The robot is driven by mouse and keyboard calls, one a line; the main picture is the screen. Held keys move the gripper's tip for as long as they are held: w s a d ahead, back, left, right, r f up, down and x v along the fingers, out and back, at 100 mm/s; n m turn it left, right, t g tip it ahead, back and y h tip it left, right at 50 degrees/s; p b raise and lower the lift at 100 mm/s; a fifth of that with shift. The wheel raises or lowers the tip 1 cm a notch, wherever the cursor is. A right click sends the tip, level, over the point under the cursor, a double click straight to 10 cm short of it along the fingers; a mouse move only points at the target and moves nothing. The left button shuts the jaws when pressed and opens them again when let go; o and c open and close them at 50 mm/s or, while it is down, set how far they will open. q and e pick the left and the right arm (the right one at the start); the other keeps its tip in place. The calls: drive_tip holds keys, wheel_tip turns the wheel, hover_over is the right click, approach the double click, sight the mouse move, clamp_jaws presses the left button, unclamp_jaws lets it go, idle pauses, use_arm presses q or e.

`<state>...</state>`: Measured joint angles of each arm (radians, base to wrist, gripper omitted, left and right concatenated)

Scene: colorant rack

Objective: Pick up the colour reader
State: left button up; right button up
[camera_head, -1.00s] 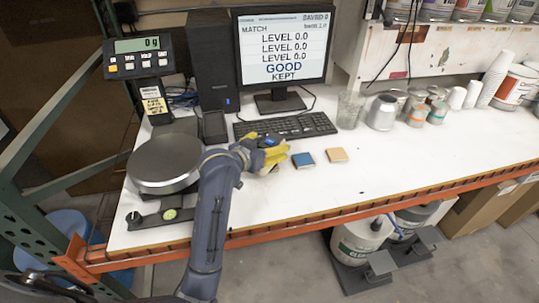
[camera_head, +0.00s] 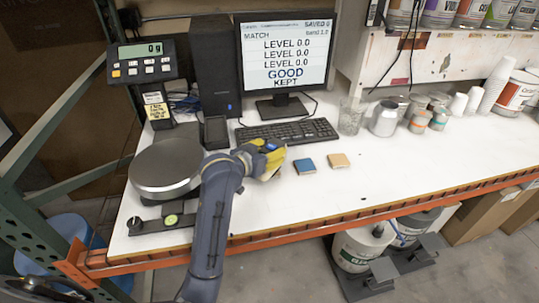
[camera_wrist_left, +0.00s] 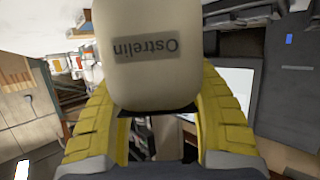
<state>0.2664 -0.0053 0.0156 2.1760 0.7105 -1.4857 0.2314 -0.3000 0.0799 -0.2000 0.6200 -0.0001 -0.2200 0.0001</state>
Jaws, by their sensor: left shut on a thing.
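My left gripper (camera_head: 270,161) is over the white bench, left of two small tiles and in front of the keyboard. In the head view a small dark and blue part of the colour reader (camera_head: 268,146) shows between the yellow fingers. In the left wrist view the colour reader (camera_wrist_left: 152,75) is a rounded cream body with a dark label reading "Ostrelin". The yellow fingers of the gripper (camera_wrist_left: 155,98) are shut on its two sides. I cannot tell whether it touches the bench. My right gripper is not in view.
A blue tile (camera_head: 305,166) and an orange tile (camera_head: 338,160) lie right of the gripper. A round scale (camera_head: 165,165) stands left, the keyboard (camera_head: 285,133) and monitor (camera_head: 284,55) behind. A glass (camera_head: 350,115) and several cans stand back right. The front right bench is clear.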

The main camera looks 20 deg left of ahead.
use_arm(q)
wheel_tip(320, 180, up, 10)
drive_tip(key=shift+f, duration=0.1)
idle(0.4)
idle(0.8)
